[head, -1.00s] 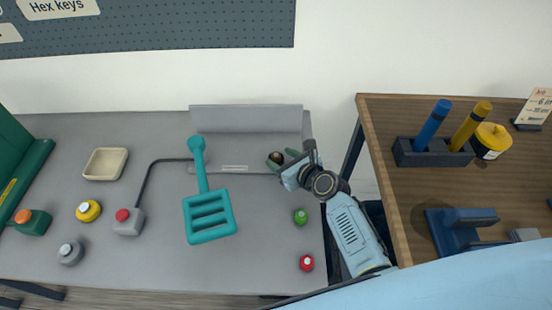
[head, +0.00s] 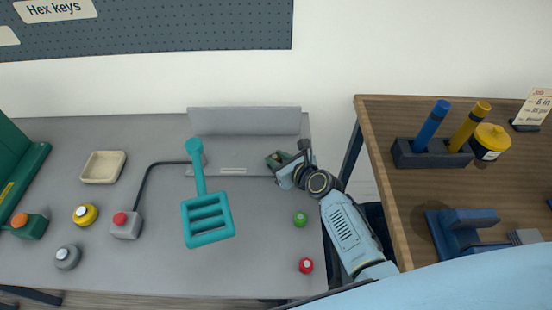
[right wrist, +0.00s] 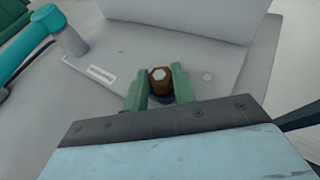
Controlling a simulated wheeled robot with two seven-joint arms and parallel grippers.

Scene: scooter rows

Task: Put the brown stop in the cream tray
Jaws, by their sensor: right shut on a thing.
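The brown stop (right wrist: 160,80), a small brown knob with a pale top, stands between the green fingers of my right gripper (right wrist: 157,88) in the right wrist view. The fingers are shut on it. In the head view my right gripper (head: 278,159) is at the right end of the grey bench, by the raised grey panel, and its fingers largely hide the stop. The cream tray (head: 103,167) is a shallow, empty square dish at the left of the bench, well away from this gripper. My left gripper is not in view.
A turquoise slotted paddle (head: 208,219) lies between gripper and tray. A grey box with a red button (head: 125,225) and a yellow stop (head: 85,214) sit near the tray. Green (head: 300,219) and red (head: 306,265) stops are at the right. A wooden table (head: 400,190) stands farther right.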

